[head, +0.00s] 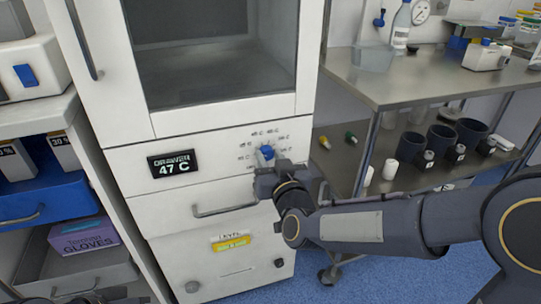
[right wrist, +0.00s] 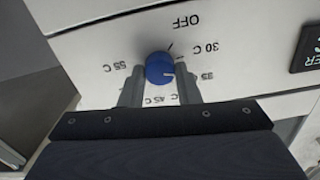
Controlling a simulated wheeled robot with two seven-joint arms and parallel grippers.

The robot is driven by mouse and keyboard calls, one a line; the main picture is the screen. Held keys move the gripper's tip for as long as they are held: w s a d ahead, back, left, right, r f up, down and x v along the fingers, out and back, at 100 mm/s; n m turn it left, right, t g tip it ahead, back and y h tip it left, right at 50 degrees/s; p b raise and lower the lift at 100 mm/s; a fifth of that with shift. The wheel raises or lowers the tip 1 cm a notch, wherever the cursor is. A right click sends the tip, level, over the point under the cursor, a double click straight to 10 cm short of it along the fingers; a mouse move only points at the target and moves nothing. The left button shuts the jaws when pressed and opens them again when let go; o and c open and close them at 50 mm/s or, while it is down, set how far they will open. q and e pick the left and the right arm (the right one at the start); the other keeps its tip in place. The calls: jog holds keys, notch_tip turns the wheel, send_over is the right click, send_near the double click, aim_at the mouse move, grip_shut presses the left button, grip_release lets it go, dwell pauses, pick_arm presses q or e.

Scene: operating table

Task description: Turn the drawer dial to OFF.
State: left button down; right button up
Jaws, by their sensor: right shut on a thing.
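The blue drawer dial (head: 265,153) is on the white panel of the warming cabinet, right of the black display (head: 175,164) reading "DRAWER 47 C". In the right wrist view the dial (right wrist: 159,67) appears upside down, ringed by labels including OFF (right wrist: 185,21), 30 C, 45 C and 55 C. My right gripper (right wrist: 159,75) is shut on the dial, one finger on each side. Only dark parts at the head view's bottom left edge may be my left arm; its jaws are not clear.
A drawer handle (head: 225,210) is just below the dial panel. A steel cart (head: 405,88) with bottles and dark cups stands to the right. A shelf with a blue bin (head: 42,201) and a purple gloves box (head: 83,237) stands at the left.

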jog(key=n+p, duration=0.2)
jog(key=n, duration=0.5)
jog(key=shift+a, duration=0.1)
jog(key=n+p, duration=0.2)
jog(key=n, duration=0.4)
jog(key=shift+f, duration=0.1)
jog(key=shift+n, duration=0.3)
jog(key=o, duration=1)
jog(key=shift+c, duration=0.2)
jog(key=shift+s, duration=0.15)
jog(key=p+v, duration=0.1)
jog(key=v, duration=0.6)
jog(key=shift+s, duration=0.25)
